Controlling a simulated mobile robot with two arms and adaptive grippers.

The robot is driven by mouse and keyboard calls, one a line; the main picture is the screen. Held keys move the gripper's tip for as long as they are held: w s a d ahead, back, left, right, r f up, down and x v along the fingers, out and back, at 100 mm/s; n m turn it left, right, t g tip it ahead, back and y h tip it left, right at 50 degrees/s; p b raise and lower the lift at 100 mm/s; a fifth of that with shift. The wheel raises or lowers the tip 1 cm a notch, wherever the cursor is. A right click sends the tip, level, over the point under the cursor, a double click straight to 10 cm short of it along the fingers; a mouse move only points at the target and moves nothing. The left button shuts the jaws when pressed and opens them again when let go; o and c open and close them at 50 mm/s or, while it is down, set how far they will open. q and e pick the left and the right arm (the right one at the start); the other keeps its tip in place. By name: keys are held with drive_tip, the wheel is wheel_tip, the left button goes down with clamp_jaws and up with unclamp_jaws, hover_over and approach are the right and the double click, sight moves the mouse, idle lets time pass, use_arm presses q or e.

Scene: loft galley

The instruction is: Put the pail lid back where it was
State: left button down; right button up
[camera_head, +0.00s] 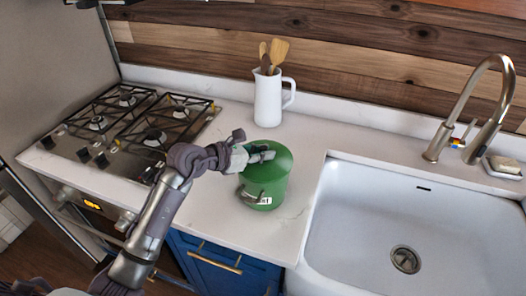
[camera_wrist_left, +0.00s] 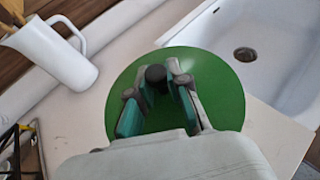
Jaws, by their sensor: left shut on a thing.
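The green pail (camera_head: 264,190) stands on the white counter between the stove and the sink. Its green lid (camera_head: 279,157) is at the top of the pail, and I cannot tell whether it is fully seated. The lid also shows in the left wrist view (camera_wrist_left: 222,92) as a round green disc with a dark knob (camera_wrist_left: 155,76) at its middle. My left gripper (camera_head: 266,154) is over the lid, its fingers closed about the knob; it also shows in the left wrist view (camera_wrist_left: 160,100). My right gripper is not in view.
A white pitcher (camera_head: 268,98) with wooden utensils stands behind the pail. The gas stove (camera_head: 120,150) is to the left. The white sink (camera_head: 420,215) with a tall faucet (camera_head: 492,100) is to the right. Bare counter lies around the pail.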

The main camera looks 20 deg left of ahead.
use_arm(q)
drive_tip(key=shift+f+b, duration=0.3)
drive_tip(key=shift+f, duration=0.2)
drive_tip(key=c, duration=1)
unclamp_jaws()
drive_tip(key=shift+r, duration=0.1)
drive_tip(key=shift+c, duration=0.2)
